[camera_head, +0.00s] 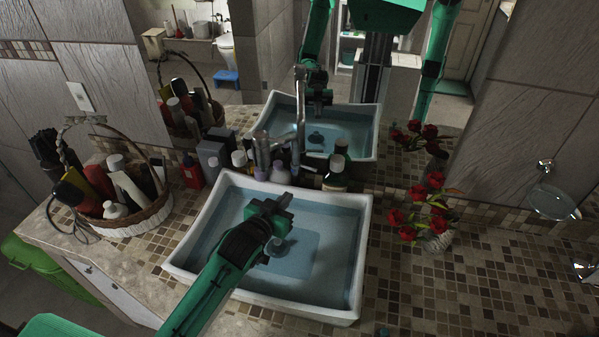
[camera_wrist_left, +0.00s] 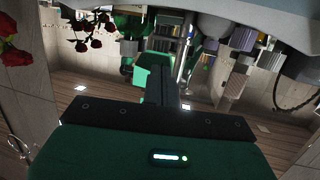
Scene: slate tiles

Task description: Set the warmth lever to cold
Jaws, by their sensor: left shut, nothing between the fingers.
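A tall metal tap (camera_head: 300,115) stands behind the sink (camera_head: 362,235), among bottles. I cannot make out its warmth lever or which way it is set. In the left wrist view, which is upside down, a slim metal post, seemingly the tap (camera_wrist_left: 180,57), shows beyond the fingers. My left gripper (camera_head: 283,202) is over the sink basin, in front of the tap and apart from it. Its fingers are shut and empty, and they also show in the left wrist view (camera_wrist_left: 163,82).
Several bottles (camera_head: 334,178) crowd the sink's back edge. A wicker basket (camera_head: 150,218) of toiletries stands left. Red flowers (camera_head: 432,205) in a glass stand right of the sink. A mirror behind reflects the sink and my arms. The tiled counter (camera_head: 450,285) at front right is mostly clear.

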